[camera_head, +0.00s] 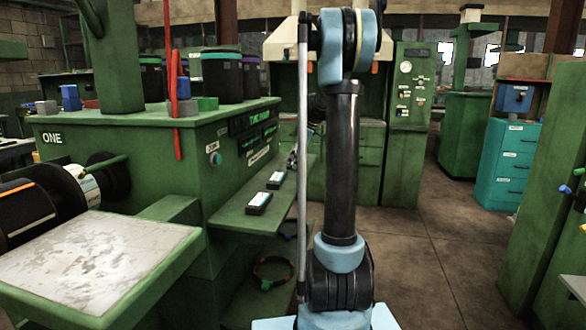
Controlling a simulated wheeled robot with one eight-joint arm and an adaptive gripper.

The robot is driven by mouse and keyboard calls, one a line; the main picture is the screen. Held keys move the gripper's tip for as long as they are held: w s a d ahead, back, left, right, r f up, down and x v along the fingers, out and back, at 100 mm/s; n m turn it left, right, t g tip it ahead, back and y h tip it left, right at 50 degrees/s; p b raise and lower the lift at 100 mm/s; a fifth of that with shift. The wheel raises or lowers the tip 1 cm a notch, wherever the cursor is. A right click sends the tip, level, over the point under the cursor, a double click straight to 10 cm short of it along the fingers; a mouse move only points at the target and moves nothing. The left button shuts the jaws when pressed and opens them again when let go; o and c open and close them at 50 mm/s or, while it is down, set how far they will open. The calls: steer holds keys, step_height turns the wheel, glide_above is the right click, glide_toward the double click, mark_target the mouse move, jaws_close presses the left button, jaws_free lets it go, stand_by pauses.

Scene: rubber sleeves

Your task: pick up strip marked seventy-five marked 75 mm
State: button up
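Two small dark blocks with pale labels lie on the narrow green shelf (236,222) at the machine's side. One block (276,180) is farther back and the other (258,203) nearer. Their markings are too small to read, so I cannot tell whether either is the strip marked 75 mm. My arm stands upright in the middle of the view. A small dark part at its far end, probably my gripper (292,160), shows just left of the arm, above and beyond the far block. It is partly hidden, and its fingers cannot be made out.
A green machine (120,155) marked ONE carries dark bins (222,76) and small blocks. A worn pale tabletop (95,262) is at front left. A ring-shaped thing (272,272) lies below the shelf. Teal drawers (508,165) stand at right. The floor (425,245) right of my arm is clear.

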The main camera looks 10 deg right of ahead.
steer(key=c, duration=0.5)
